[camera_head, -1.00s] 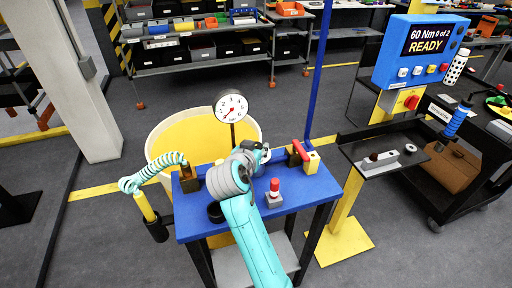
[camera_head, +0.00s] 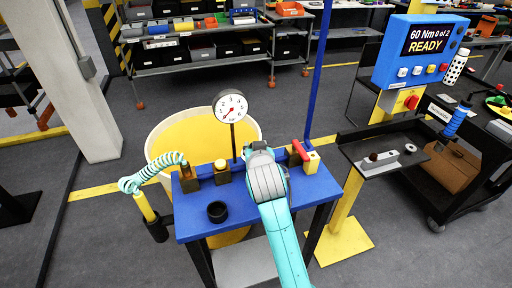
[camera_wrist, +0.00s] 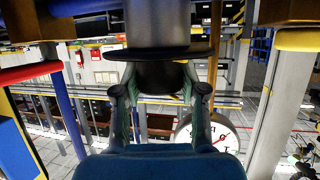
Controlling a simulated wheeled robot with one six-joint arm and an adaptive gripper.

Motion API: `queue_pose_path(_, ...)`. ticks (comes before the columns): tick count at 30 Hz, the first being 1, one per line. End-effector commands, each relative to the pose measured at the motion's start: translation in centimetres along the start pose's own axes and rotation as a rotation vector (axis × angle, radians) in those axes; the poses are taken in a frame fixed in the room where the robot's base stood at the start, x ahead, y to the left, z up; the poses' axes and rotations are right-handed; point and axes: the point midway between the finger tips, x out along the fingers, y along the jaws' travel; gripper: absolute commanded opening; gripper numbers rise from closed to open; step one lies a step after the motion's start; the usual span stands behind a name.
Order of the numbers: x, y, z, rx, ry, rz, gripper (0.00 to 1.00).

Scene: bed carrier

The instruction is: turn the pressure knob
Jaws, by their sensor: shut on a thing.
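In the wrist view my gripper (camera_wrist: 160,92) is shut on a dark round knob (camera_wrist: 160,76), with one finger on each side of it. A wider dark disc and body sit above the knob in that view. In the head view my gripper (camera_head: 259,147) is at the back of the blue table (camera_head: 294,197), right of the pressure gauge (camera_head: 231,106); my wrist hides the knob and most of the fingers. The gauge has a white dial and red needle pointing lower left, and also shows in the wrist view (camera_wrist: 208,133).
A red-handled valve (camera_head: 300,150) stands close right of my gripper. A yellow-topped block (camera_head: 221,172) and a black cup (camera_head: 217,211) are to its left. A blue post (camera_head: 319,75) rises behind. A yellow tub (camera_head: 160,140) stands behind the table.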

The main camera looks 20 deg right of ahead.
Motion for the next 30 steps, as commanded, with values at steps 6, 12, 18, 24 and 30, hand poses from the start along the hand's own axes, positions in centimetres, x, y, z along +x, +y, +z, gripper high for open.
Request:
queue_pose_path(6,0.0,0.0,0.1,-0.001,-0.002,0.001,0.68)
queue_pose_path(12,0.0,0.0,0.0,0.000,-0.001,0.001,0.68)
queue_pose_path(18,-0.9,-0.1,0.0,-0.001,0.000,0.000,0.68)
queue_pose_path(24,-4.4,-0.1,0.0,-0.001,0.001,0.000,0.68)
queue_pose_path(30,-8.3,-0.1,0.0,-0.001,0.000,0.000,0.68)
